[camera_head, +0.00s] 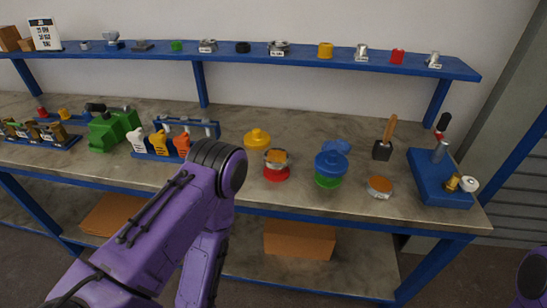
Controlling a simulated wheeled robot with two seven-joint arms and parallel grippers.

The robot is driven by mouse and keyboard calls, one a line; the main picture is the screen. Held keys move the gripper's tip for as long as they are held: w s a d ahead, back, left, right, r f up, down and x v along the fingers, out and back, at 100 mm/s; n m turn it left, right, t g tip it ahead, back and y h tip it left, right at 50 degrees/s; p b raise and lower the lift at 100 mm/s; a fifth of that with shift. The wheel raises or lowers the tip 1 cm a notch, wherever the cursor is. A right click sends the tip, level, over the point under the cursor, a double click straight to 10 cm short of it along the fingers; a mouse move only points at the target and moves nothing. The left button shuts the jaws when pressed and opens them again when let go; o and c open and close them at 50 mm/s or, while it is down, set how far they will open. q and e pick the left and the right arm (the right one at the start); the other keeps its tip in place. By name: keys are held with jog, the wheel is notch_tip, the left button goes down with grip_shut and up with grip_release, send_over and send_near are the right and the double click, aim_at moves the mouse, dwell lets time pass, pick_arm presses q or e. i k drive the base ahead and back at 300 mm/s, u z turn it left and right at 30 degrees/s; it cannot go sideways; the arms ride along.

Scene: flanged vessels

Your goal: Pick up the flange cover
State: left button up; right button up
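A yellow, flanged, knobbed piece (257,139) that looks like a flange cover lies on the workbench near the middle. Just right and in front of it stands a vessel with a red base (276,173) and a brownish top. Further right, a blue flanged piece (331,163) sits on a green-based vessel (328,182), with another blue part (337,146) behind it. A low silver ring with an orange-brown top (380,187) lies near the front edge. My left arm bends up in front of the bench; its gripper is out of view. My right gripper is also out of view.
The workbench (220,114) has a blue shelf (300,55) above, holding small parts. A blue tray (428,178) with tools and a brush holder (382,150) stand right. Pliers racks and a green machine (108,132) stand left. Cardboard boxes (300,240) sit below.

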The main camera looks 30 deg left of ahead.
aim_at(258, 139)
jog(key=z, duration=3.15)
jog(key=k, duration=1.75)
jog(key=u, duration=2.05)
